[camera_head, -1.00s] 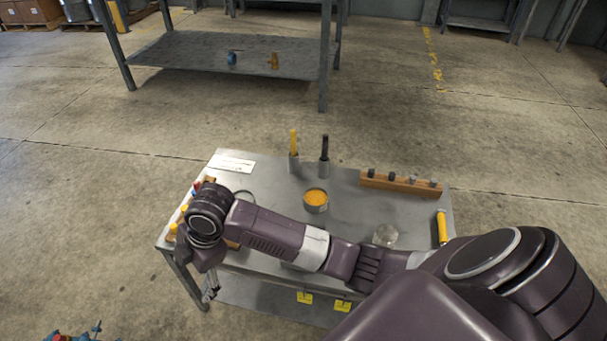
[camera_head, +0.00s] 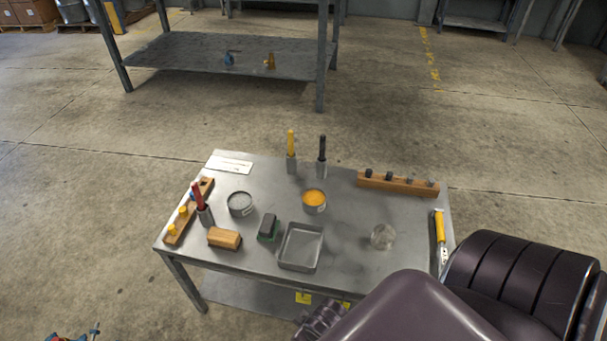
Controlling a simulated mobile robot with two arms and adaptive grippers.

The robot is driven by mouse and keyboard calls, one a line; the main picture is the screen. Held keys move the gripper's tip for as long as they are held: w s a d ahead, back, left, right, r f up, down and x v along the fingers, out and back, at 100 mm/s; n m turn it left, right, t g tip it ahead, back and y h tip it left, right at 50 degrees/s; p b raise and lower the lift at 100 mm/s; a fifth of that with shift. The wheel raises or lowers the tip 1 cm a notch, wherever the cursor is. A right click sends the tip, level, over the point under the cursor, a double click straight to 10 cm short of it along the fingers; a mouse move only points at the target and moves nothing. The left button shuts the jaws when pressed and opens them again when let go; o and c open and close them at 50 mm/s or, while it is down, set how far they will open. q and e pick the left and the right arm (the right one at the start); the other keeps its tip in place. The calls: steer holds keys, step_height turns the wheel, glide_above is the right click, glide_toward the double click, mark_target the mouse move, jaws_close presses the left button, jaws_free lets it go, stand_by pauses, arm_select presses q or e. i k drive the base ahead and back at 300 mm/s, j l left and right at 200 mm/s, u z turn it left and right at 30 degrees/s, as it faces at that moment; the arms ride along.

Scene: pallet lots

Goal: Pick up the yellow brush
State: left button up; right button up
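The yellow brush (camera_head: 291,144) stands upright at the back of the metal table (camera_head: 345,240), its yellow handle up and its lower end hidden in a small grey holder (camera_head: 292,165). A black-handled tool (camera_head: 322,147) stands in a similar holder just to its right. Neither of my grippers shows. Parts of my arm fill the lower right, well in front of the brush, and cover the table's front right corner.
An orange-filled tin (camera_head: 314,200), a grey tin (camera_head: 240,204), a metal tray (camera_head: 301,247), a wooden block (camera_head: 224,238) and a red-handled tool (camera_head: 200,203) stand on the table. A wooden rack (camera_head: 398,183), clear round object (camera_head: 382,237) and yellow-handled scraper (camera_head: 440,231) are at the right.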

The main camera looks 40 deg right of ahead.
mark_target(290, 134)
steer(key=z, duration=1.3)
